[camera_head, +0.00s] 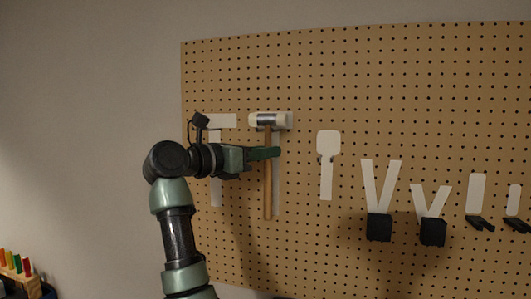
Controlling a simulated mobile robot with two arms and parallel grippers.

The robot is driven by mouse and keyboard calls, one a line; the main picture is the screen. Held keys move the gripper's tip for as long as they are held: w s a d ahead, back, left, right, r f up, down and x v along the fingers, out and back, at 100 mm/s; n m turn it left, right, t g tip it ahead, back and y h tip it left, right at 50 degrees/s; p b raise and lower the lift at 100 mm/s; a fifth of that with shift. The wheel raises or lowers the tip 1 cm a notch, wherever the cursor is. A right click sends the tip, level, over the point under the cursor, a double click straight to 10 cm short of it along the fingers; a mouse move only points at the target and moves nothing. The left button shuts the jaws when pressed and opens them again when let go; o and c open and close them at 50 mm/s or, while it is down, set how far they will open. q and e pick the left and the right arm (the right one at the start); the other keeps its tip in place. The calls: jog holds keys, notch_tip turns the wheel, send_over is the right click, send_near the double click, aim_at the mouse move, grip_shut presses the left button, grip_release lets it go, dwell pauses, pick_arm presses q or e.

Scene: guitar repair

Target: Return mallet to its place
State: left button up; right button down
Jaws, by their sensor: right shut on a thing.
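The mallet (268,190) has a pale head with a dark metal middle and a wooden handle. It is upright with its head at the top, in front of the pegboard (330,80). My right gripper (268,153) is shut on the upper handle, just below the head. A white mallet-shaped outline (276,188) shows just to the right of the handle, mostly covered by the mallet. I cannot tell whether the mallet touches the board or a holder. My left gripper is not in view.
Another white T-shaped outline (222,120) is partly behind my right arm. To the right are a rounded white outline (327,145), V-shaped outlines with black holders (379,227) (433,232), and small black hooks (480,222). Coloured-handled tools (15,262) stand at the lower left.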

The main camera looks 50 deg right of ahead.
jog(key=c, duration=1.3)
grip_release()
jog(key=a+b, duration=0.1)
jog(key=a, duration=0.1)
jog(key=a+b, duration=0.1)
jog(key=a, duration=0.2)
jog(key=a+b, duration=0.1)
jog(key=a, duration=0.2)
jog(key=shift+w, duration=0.4)
jog(key=shift+d, duration=0.15)
